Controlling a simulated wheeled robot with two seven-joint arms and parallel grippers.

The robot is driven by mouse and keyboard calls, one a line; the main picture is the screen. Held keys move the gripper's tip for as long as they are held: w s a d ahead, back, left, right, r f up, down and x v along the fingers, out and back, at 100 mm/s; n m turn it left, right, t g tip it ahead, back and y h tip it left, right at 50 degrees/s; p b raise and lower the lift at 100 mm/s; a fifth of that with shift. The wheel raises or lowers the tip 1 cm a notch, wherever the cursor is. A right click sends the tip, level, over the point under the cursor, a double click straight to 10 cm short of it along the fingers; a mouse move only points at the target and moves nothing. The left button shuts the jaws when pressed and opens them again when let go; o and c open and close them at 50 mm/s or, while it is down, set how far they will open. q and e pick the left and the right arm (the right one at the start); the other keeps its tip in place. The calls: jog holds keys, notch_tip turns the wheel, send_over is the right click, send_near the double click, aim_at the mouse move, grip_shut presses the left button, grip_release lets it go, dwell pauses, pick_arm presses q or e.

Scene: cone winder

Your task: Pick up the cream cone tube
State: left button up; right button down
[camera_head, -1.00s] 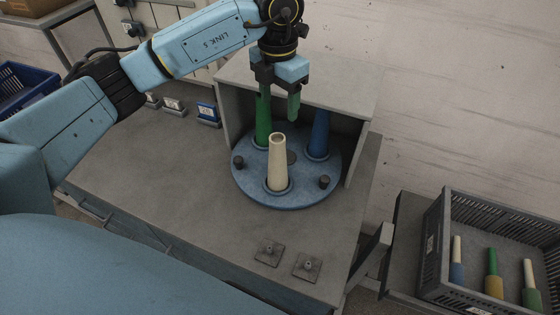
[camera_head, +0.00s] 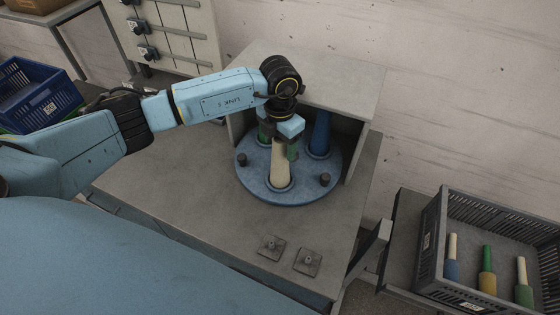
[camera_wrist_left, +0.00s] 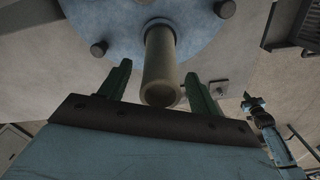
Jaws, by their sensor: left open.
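The cream cone tube (camera_head: 280,167) stands upright on the round blue turntable (camera_head: 256,191), at its front. Its top is hidden behind my left gripper in the head view. My left gripper (camera_head: 283,150) is open, just above and behind the tube's top. In the left wrist view the cream tube (camera_wrist_left: 159,75) lies between the two green fingers (camera_wrist_left: 155,88), with its open end near them and no contact visible. A green cone tube (camera_head: 263,132) stands behind, mostly hidden by my gripper. A blue cone tube (camera_head: 320,135) stands at the turntable's back right.
A grey hood (camera_head: 350,85) covers the back of the turntable, with side walls close to my arm. Dark knobs (camera_head: 325,179) stand on the turntable. A grey crate (camera_head: 432,240) with several tubes stands right. The bench's left part is clear.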

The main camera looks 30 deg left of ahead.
pick_arm(q)
jog(key=shift+f, duration=0.1)
jog(key=shift+c, duration=0.3)
jog(key=c, duration=1.1)
